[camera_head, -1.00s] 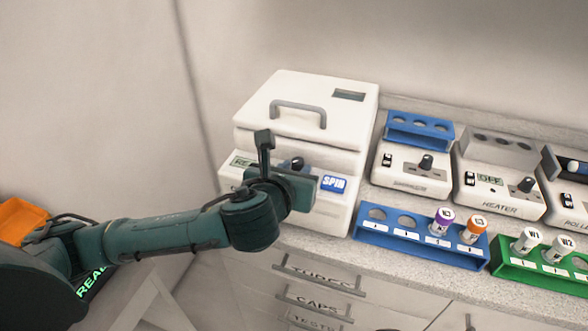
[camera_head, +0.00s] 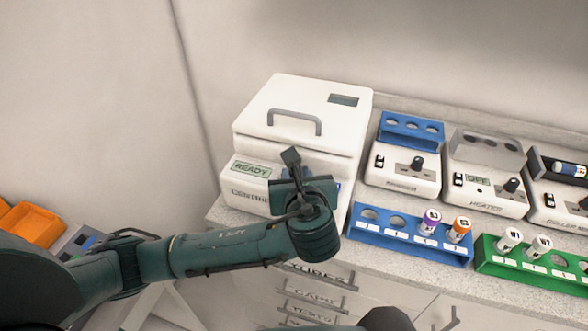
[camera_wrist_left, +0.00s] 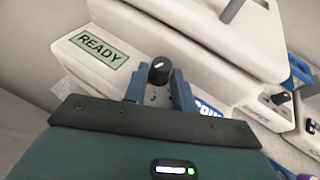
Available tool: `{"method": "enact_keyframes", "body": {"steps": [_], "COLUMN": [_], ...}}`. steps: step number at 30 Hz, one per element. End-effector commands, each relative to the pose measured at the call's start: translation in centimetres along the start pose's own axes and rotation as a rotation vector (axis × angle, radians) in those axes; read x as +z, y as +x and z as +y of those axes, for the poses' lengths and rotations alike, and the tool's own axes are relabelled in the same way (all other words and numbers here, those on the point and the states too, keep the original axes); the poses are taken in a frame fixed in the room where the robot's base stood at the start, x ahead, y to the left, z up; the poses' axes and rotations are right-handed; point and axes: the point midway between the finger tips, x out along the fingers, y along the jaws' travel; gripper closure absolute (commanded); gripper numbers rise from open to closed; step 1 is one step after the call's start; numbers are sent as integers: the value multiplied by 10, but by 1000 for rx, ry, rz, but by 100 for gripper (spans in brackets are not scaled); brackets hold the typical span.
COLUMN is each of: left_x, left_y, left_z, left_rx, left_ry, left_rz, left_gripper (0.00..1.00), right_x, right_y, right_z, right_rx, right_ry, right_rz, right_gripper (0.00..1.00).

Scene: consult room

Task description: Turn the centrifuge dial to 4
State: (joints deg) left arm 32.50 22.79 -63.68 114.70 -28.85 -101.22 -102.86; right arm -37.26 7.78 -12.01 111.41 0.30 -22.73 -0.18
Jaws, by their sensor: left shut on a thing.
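The white centrifuge (camera_head: 345,125) stands on the counter with its lid down; its green display reads READY (camera_head: 251,169). Its black dial (camera_wrist_left: 159,69) with a white pointer mark shows in the left wrist view, between the blue fingers of my left gripper (camera_wrist_left: 160,84). The gripper is shut on the dial. The numbers around the dial are too small or hidden to read. In the head view my left gripper and wrist cover the dial. The blue SPIN button (camera_wrist_left: 208,108) is partly hidden behind the right finger. My right gripper is not in view.
Right of the centrifuge stand a device with a blue rack (camera_head: 411,128) and a heater (camera_head: 485,180) showing OFF. In front are a blue tube rack (camera_head: 375,238) and a green one (camera_head: 490,262). Drawers lie below. An orange bin (camera_head: 32,224) is at the left.

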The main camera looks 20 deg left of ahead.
Motion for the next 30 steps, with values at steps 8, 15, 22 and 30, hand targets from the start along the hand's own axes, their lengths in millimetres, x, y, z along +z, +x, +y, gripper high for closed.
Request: {"method": "enact_keyframes", "body": {"steps": [8, 15, 22, 30], "left_x": [0, 1, 1, 1], "left_y": [1, 1, 1, 1], "left_z": [-3, -3, -3, -3], "left_rx": [102, 127, 127, 126], "left_ry": [-46, -55, -54, -54], "left_rz": [-2, -3, -3, -2], "left_gripper": [96, 96, 96, 57], "right_x": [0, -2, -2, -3], "right_y": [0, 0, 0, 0], "right_z": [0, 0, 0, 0], "right_rx": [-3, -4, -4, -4], "right_ry": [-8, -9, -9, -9], "right_rz": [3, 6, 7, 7], "right_gripper": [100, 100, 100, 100]}}
